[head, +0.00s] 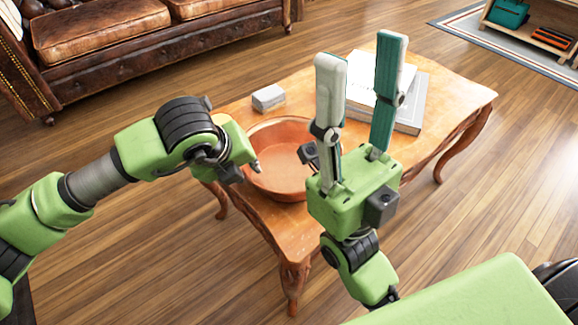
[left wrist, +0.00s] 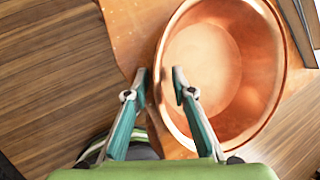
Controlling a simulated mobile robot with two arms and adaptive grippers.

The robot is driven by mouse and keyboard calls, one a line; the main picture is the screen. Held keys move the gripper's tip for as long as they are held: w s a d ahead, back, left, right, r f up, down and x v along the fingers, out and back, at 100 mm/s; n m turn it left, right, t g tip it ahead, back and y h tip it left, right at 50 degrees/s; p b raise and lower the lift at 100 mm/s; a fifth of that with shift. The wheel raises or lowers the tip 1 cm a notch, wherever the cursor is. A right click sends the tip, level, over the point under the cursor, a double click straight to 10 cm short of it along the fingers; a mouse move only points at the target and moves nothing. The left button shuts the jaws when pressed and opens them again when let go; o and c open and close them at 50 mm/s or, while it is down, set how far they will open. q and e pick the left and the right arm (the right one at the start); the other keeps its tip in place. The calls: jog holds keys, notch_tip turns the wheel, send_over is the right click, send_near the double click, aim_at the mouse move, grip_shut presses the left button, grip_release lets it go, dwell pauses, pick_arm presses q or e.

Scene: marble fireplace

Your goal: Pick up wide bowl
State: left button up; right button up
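The wide bowl (head: 285,155) is copper-colored and stands upright on the wooden table; its front right part is hidden behind my right gripper in the head view. In the left wrist view, the bowl (left wrist: 215,70) looks empty. My left gripper (left wrist: 159,72) is open, with one finger over the bowl's inside and the other outside it, so the near rim lies between them. Whether the fingers touch the bowl I cannot tell. In the head view the left gripper is mostly hidden by its own arm. My right gripper (head: 360,48) is open, empty and pointing up, in front of the table.
The table (head: 455,105) has curved legs. A small grey block (head: 268,97) lies behind the bowl, and white books (head: 416,92) lie at the back right. A brown leather sofa (head: 110,30) stands behind left. A low shelf (head: 535,35) is at the far right.

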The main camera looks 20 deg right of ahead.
pick_arm(q)
jog(key=shift+w+d+f, duration=0.1)
jog(key=shift+w+f, duration=0.05)
jog(key=shift+f, duration=0.15)
grip_shut()
jog(key=shift+r, duration=0.1)
jog(key=shift+r, duration=0.1)
